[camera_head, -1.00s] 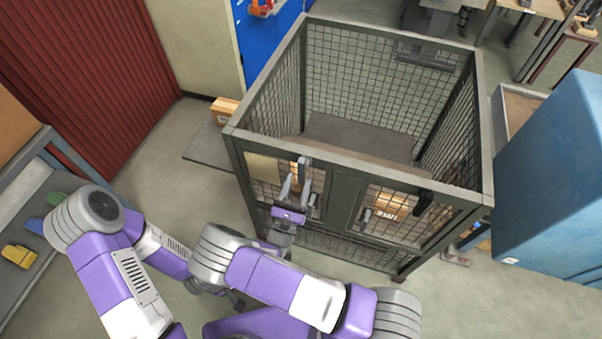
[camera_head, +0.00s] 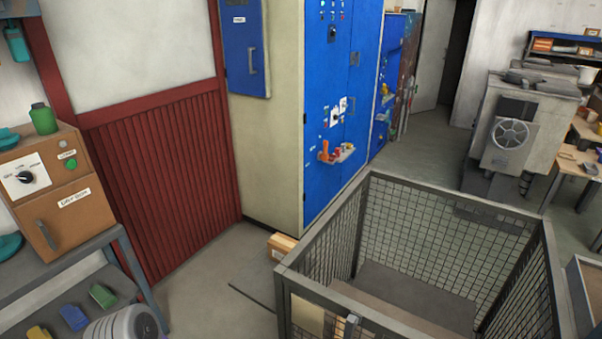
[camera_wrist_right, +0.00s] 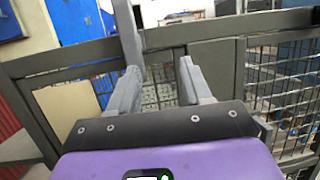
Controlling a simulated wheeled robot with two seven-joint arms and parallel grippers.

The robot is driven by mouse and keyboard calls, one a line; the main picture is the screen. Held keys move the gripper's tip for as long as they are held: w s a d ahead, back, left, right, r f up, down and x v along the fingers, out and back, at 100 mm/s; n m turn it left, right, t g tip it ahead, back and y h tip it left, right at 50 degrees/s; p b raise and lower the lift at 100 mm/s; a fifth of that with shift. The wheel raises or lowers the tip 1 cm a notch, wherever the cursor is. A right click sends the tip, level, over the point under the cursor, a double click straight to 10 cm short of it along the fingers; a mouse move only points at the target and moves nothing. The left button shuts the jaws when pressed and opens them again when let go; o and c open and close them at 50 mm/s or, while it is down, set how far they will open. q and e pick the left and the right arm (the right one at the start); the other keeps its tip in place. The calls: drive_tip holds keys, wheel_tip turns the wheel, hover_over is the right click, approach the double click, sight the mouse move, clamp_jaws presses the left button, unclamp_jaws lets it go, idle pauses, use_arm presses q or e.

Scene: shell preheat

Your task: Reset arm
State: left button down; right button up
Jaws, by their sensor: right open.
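My right gripper (camera_wrist_right: 160,88) is open in the right wrist view, its two grey fingers apart with nothing seen between them. It faces the dark frame and wire mesh of the cage (camera_wrist_right: 215,48). Whether a finger touches the frame I cannot tell. In the head view the open-topped mesh cage (camera_head: 322,292) stands at the lower right, its front cut off by the bottom edge. A small grey piece shows at its front rim; I cannot tell whether it is a latch or a fingertip. My left gripper is out of view.
A brown control box (camera_head: 52,190) with a knob stands on a grey bench at the left. A red shutter (camera_head: 165,185) and blue cabinet (camera_head: 335,110) stand behind. A cardboard box (camera_head: 282,246) lies beside the cage. Some floor left of the cage is clear.

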drive_tip(key=s+d+f+m+g+h, duration=0.2)
drive_tip(key=s+d+f+m+g, duration=0.3)
drive_tip(key=d+g, duration=0.35)
drive_tip(key=s+d+f+m+g+y, duration=0.2)
drive_tip(key=s+f+m+g+y, duration=0.45)
drive_tip(key=s+g, duration=0.65)
drive_tip(key=s+a+f+m+y+b, duration=0.1)
drive_tip(key=s+a+f+m+y, duration=0.4)
drive_tip(key=a+f+m+y, duration=0.25)
drive_tip(key=w+a+r+m+t+y, duration=0.2)
drive_tip(key=w+m+t+y, duration=0.3)
drive_tip(key=w+m+t, duration=0.35)
drive_tip(key=a+m+g, duration=0.1)
drive_tip(key=a+r+m+g, duration=0.1)
drive_tip(key=a+r+m+y+p, duration=0.1)
drive_tip(key=a, duration=0.1)
drive_tip(key=shift+s+a+g, duration=0.1)
drive_tip(key=shift+g, duration=0.3)
